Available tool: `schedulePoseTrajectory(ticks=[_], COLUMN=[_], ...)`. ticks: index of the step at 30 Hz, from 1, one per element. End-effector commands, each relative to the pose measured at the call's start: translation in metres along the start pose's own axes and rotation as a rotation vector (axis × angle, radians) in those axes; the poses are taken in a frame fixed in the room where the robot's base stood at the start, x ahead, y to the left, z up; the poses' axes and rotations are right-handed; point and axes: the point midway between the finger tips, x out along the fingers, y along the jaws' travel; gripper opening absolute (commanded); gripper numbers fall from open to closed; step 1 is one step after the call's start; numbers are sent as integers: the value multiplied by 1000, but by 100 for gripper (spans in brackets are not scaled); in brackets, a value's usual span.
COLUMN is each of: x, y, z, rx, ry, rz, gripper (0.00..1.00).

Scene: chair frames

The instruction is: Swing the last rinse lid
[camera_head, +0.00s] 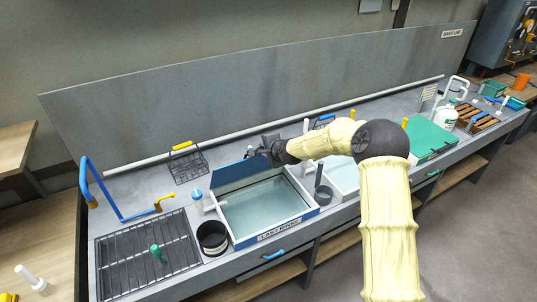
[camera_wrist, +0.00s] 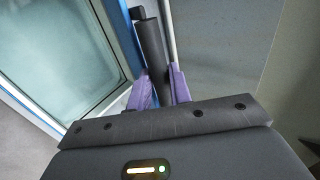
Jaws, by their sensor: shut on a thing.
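The last rinse tank (camera_head: 280,232) is a white-rimmed basin with a blue labelled front, full of pale water, and its top is open. Its blue lid (camera_head: 234,174) stands raised along the tank's back edge, partly hidden behind my gripper (camera_head: 264,154). In the wrist view my gripper (camera_wrist: 160,88) has its purple fingers shut on a dark bar handle (camera_wrist: 152,45). The bar lies beside a blue edge, with the tank water (camera_wrist: 50,45) to its left. How the handle joins the lid is hard to see.
A drain rack (camera_head: 140,262) lies farther left. A wire basket (camera_head: 188,166) sits behind. Another tank (camera_head: 342,178) and a green lid (camera_head: 430,138) are to the right.

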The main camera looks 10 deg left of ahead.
Motion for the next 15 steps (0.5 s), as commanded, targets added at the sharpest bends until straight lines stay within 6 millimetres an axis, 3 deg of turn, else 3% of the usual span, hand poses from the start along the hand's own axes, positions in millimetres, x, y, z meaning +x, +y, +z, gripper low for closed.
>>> schedulePoseTrajectory(ticks=[15], x=[24], y=[-34], z=[2], rx=[2], ry=[-5], rz=[13], gripper=[0])
